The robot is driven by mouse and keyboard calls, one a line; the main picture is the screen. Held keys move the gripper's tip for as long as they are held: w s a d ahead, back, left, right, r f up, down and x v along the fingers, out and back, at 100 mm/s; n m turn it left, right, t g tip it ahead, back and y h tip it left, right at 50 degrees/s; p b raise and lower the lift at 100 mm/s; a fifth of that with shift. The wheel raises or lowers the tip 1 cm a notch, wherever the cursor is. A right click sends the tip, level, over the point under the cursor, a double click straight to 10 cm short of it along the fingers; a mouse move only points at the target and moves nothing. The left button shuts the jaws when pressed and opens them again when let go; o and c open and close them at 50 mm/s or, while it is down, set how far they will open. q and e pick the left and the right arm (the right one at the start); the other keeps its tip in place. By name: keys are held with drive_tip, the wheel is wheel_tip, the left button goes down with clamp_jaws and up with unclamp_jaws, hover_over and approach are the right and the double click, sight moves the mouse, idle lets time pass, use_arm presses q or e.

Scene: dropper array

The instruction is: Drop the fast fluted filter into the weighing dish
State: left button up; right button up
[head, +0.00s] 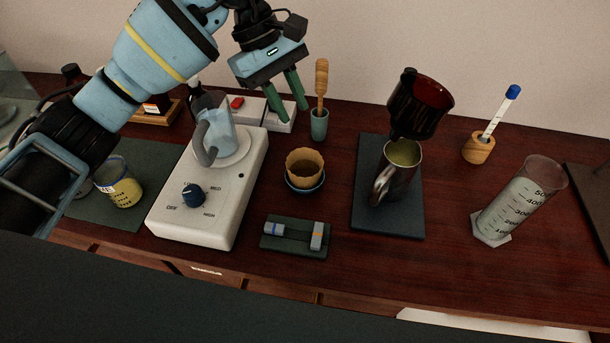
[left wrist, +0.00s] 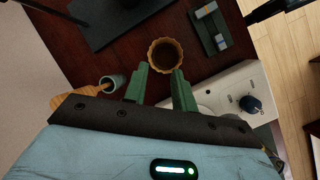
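A tan fluted filter (head: 304,168) stands upright in a small dark bluish dish (head: 306,189), which I take to be the weighing dish; its front rim shows below the filter. The filter also shows in the left wrist view (left wrist: 165,54), beyond my fingertips, and the dish is hidden there. My left gripper (head: 288,108) is raised above and behind the filter, apart from it. Its two green fingers, also in the left wrist view (left wrist: 160,78), are spread with nothing between them. My right gripper is not in view.
A white hot plate (head: 222,216) with a glass vessel stands left of the dish. A green cup (head: 319,125) with a wooden-handled tool stands behind. A dark tray (head: 295,248) is in front.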

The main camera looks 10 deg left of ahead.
use_arm(q)
drive_tip(key=shift+v, duration=1.05)
